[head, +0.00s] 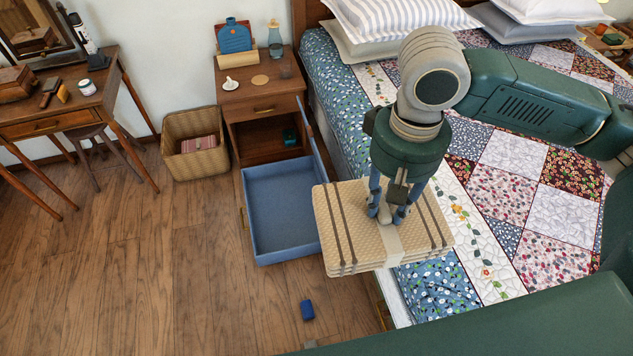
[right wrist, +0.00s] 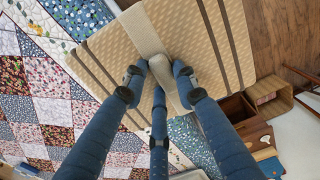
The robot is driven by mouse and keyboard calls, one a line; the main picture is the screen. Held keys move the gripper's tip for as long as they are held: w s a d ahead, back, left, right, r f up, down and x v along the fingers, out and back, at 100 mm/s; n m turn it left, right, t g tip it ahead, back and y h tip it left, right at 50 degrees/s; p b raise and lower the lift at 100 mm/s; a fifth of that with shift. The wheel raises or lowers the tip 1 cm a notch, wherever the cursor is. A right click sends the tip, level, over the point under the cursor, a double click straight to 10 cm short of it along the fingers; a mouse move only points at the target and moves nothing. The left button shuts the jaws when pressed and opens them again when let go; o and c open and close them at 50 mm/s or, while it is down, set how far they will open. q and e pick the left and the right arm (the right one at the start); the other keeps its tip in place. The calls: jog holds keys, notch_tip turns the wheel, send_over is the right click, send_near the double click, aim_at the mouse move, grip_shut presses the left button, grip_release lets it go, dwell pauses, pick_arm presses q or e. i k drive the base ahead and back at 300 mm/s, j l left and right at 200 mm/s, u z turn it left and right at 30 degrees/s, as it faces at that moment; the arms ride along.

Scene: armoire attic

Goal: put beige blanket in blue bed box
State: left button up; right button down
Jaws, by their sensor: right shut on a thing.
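The beige blanket (head: 336,228) is a folded stack with brown stripes and a pale band around it. My right gripper (head: 386,212) is shut on the band at its top and holds the blanket level, over the bed's edge. The blanket also shows in the right wrist view (right wrist: 107,62), with my right gripper's fingers (right wrist: 160,85) closed on the band. The blue bed box (head: 280,205) is an open, empty drawer pulled out from the bed's side, left of the blanket. The blanket's left edge comes close to the box's right side. My left gripper is not in view.
The bed (head: 520,200) with a patchwork quilt fills the right. A nightstand (head: 262,100) with several items stands behind the box, and a wicker basket (head: 194,165) is beside it. The floor left of the box is clear.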

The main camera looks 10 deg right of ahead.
aim_at(285, 191)
jog(key=j+u, duration=0.2)
jog(key=u, duration=0.15)
jog(key=j+u, duration=0.15)
jog(key=u, duration=0.15)
jog(key=i+j+u, duration=0.2)
jog(key=i+j, duration=0.5)
jog(key=i+j+u, duration=0.2)
jog(key=i+j, duration=0.45)
jog(key=i+z, duration=0.75)
jog(key=i+j+z, duration=0.25)
jog(key=i+z, duration=0.15)
jog(key=i+j+z, duration=0.35)
jog(key=i, duration=0.1)
